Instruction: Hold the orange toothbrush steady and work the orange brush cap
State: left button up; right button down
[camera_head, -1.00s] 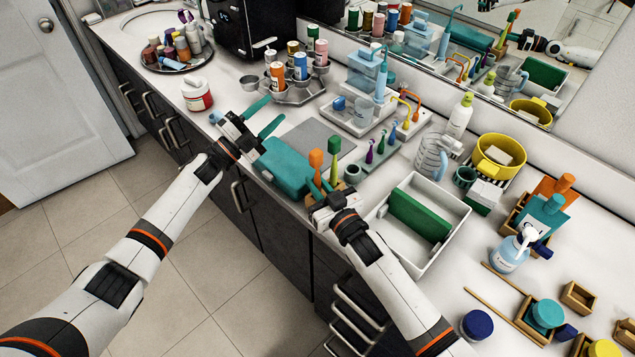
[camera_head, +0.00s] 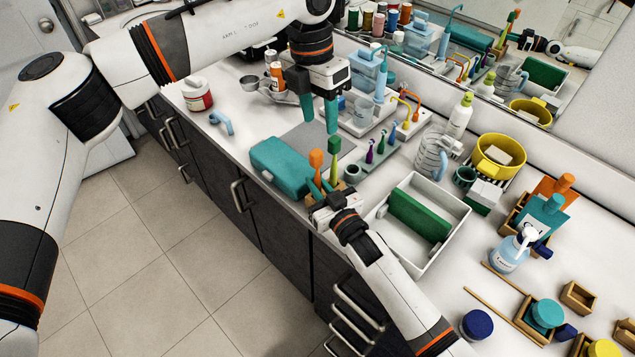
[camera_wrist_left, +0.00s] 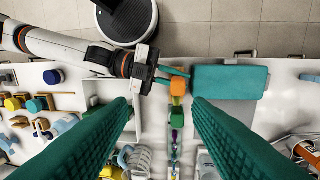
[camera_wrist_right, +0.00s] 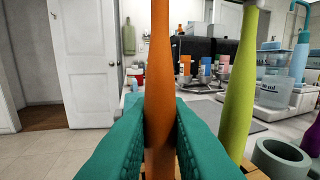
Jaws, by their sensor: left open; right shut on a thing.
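The orange toothbrush stands upright, its orange brush cap (camera_head: 316,157) on top in the head view. My right gripper (camera_head: 321,190) is shut on the orange toothbrush handle (camera_wrist_right: 161,80), which rises between its fingers in the right wrist view. My left gripper (camera_head: 318,108) is open and empty, pointing down above the counter behind the toothbrushes. In the left wrist view the orange brush cap (camera_wrist_left: 178,86) lies below and between the open left fingers, apart from them. The lower end of the orange toothbrush is hidden.
A green toothbrush (camera_head: 335,150) stands right beside the orange one. A teal case (camera_head: 280,167) lies to the left, and a white tray with a green block (camera_head: 420,213) to the right. Small coloured brushes (camera_head: 380,147) stand behind.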

aim_at(312, 155)
pick_arm(q)
jog(key=shift+t+y, duration=0.4)
jog(key=shift+y, duration=0.2)
jog(key=f, duration=0.3)
jog(key=a+f, duration=0.1)
jog(key=f, duration=0.7)
jog(key=shift+w+a+f, duration=0.1)
jog(key=shift+w+a, duration=0.1)
jog(key=shift+w, duration=0.15)
jog(key=shift+c, duration=0.2)
grip_shut()
jog(key=shift+r, duration=1.95)
